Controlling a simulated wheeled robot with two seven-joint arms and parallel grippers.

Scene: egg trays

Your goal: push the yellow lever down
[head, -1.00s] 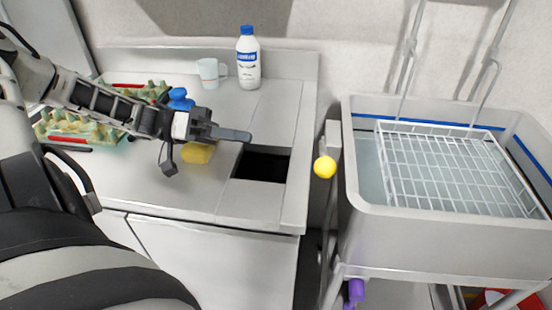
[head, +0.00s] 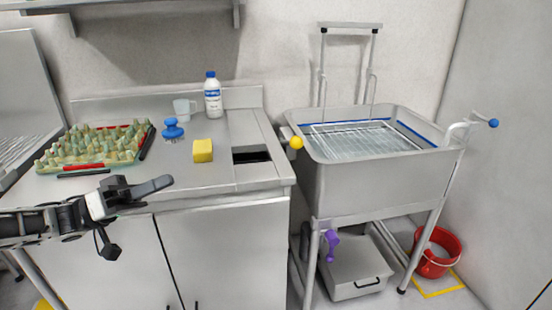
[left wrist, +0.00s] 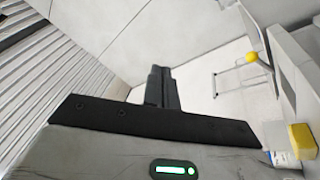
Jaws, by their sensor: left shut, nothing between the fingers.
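The yellow lever shows as a round yellow knob (head: 296,142) at the left side of the grey sink basin (head: 378,178). The knob also shows in the left wrist view (left wrist: 251,57), at the upper right. My left gripper (head: 164,184) is shut and empty, pointing right in front of the counter. It is well to the left of the knob and apart from it. Its closed fingers also show in the left wrist view (left wrist: 160,72). The lever's arm is mostly hidden in the head view. My right gripper is not in view.
The counter (head: 225,180) holds an egg tray (head: 60,168), a blue-handled tool (head: 173,130), a yellow sponge (head: 203,151), a cup and a bottle (head: 212,97). A rectangular opening (head: 250,156) lies near its right end. A red bucket (head: 438,252) stands at the right.

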